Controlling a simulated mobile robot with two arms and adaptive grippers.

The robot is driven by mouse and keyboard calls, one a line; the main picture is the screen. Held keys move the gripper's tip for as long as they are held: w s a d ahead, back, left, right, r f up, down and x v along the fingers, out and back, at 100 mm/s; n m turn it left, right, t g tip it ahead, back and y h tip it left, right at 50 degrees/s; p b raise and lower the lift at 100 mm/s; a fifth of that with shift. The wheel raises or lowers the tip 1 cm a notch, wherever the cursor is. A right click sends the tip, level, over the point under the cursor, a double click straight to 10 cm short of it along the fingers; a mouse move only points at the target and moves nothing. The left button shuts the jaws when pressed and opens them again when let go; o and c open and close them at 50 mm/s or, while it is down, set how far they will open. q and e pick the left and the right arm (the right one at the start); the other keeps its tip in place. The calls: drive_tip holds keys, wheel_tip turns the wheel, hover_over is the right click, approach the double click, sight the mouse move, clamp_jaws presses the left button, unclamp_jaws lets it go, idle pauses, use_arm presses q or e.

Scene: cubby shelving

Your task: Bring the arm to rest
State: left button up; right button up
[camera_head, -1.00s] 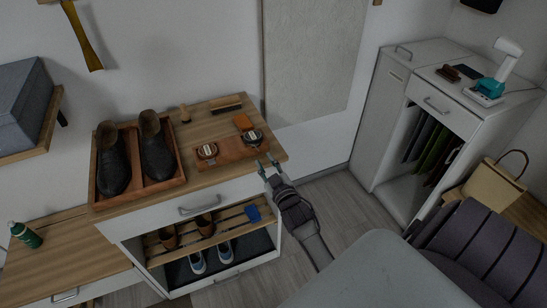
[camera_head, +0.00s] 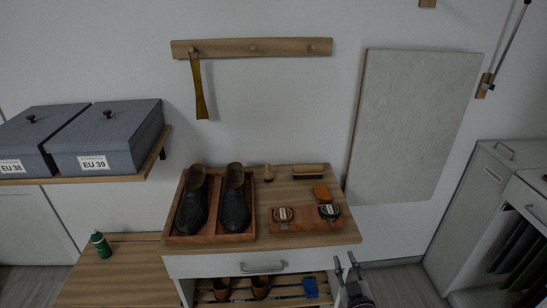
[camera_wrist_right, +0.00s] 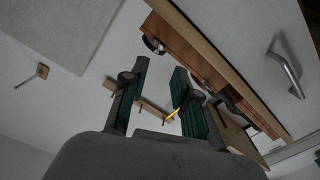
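My right gripper (camera_head: 346,268) shows at the bottom of the head view, just in front of the right front corner of the wooden-topped shoe cabinet (camera_head: 348,236). Its two fingers are apart with nothing between them. In the right wrist view the same gripper (camera_wrist_right: 158,95) shows its dark green finger pads spread, with the wall and peg rail behind. The cabinet's edge and drawer handle (camera_wrist_right: 285,72) lie to its right there. My left gripper is not in the head view.
A tray (camera_head: 250,236) with dark shoes and a leather mat (camera_head: 306,225) with two tins stand on the cabinet. A green bottle (camera_head: 101,245) stands on the lower bench at left. Grey boxes (camera_head: 110,140) sit on a wall shelf. A white cabinet (camera_head: 485,205) stands at right, with floor between.

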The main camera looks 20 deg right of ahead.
drive_tip(key=s+a+f+g+y, duration=0.1)
drive_tip(key=s+a+f+g, duration=0.25)
drive_tip(key=f, duration=0.55)
drive_tip(key=s+a+f+g+y, duration=0.1)
drive_tip(key=s+a+f+g, duration=0.2)
drive_tip(key=f, duration=0.7)
drive_tip(key=s+a+f+g+y, duration=0.1)
drive_tip(key=s+a+f, duration=0.3)
drive_tip(key=f, duration=0.5)
drive_tip(key=s+f+g, duration=0.4)
drive_tip(key=s+f, duration=0.4)
drive_tip(key=s, duration=0.7)
drive_tip(key=s+f+g+y, duration=0.1)
drive_tip(key=s+f+g, duration=0.4)
drive_tip(key=s, duration=1)
wheel_tip(320, 180, down, 3)
drive_tip(key=shift+s+a+r, duration=0.1)
drive_tip(key=shift+s+a, duration=0.05)
drive_tip(key=shift+a, duration=0.15)
